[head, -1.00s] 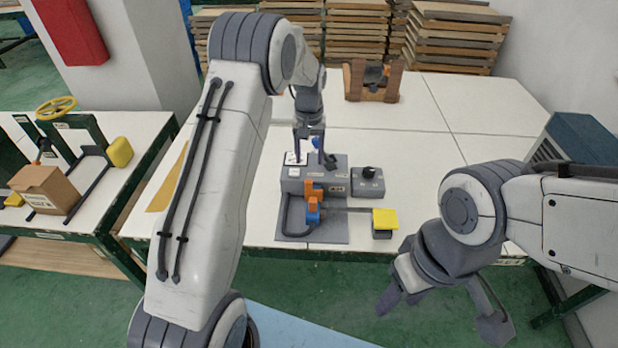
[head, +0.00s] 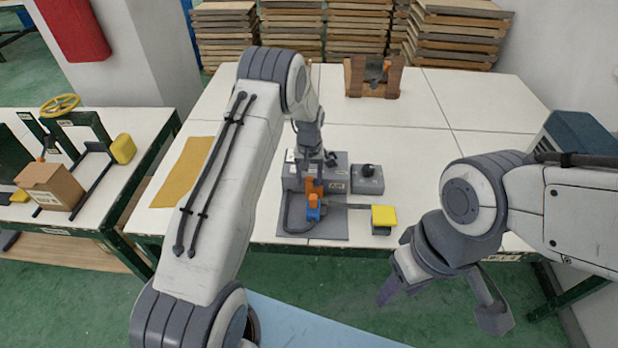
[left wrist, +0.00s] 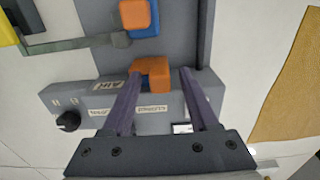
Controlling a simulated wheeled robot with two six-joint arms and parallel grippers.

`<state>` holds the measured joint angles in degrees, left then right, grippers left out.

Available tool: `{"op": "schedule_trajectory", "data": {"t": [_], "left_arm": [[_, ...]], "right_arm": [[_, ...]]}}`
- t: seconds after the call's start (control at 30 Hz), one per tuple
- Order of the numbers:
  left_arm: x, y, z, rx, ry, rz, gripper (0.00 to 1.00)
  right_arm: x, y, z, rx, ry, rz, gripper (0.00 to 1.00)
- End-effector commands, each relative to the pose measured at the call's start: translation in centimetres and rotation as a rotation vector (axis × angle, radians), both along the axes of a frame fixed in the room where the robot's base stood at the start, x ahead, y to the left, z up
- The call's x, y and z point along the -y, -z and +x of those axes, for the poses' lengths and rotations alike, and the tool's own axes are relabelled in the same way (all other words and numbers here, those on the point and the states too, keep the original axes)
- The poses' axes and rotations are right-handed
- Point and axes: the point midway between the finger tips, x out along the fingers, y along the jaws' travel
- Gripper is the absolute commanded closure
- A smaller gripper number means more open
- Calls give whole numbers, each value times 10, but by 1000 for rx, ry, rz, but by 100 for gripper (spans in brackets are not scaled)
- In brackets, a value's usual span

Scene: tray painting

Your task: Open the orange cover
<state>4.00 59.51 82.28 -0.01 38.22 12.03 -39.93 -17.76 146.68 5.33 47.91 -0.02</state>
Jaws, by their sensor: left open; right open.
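The orange cover (left wrist: 153,72) sits at the edge of the grey box (left wrist: 75,95) in the left wrist view. It also shows in the head view (head: 313,184), just in front of my left gripper. My left gripper (left wrist: 162,74) is open, with its fingertips close to the cover, one on its left side and one to its right. I cannot tell whether either touches it. A second orange piece (left wrist: 135,14) sits on a blue part (left wrist: 145,31) a little beyond. My right gripper (head: 440,302) is open and empty, in front of the table.
A black knob (head: 369,170) is on a small box beside the cover. A yellow pad (head: 384,217) ends the metal bar at the table's front edge. An ochre sheet (head: 183,170) lies left. The table's far right (head: 480,105) is clear.

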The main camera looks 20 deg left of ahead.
Motion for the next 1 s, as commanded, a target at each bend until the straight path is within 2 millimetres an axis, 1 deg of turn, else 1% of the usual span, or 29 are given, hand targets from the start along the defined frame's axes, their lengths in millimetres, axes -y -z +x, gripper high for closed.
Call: {"op": "schedule_trajectory", "data": {"t": [0.03,0.07,0.1,0.2,1.0], "left_arm": [[0,0,0,0,0,0,40],[0,0,0,0,0,0,52],[0,0,0,0,0,0,67],[0,0,0,0,0,0,100],[0,-1,0,0,0,0,100]], "right_arm": [[0,0,0,0,0,0,50],[0,0,0,0,0,0,50],[0,0,0,0,0,0,50],[0,0,0,0,0,0,50],[0,0,0,0,0,0,50]]}}
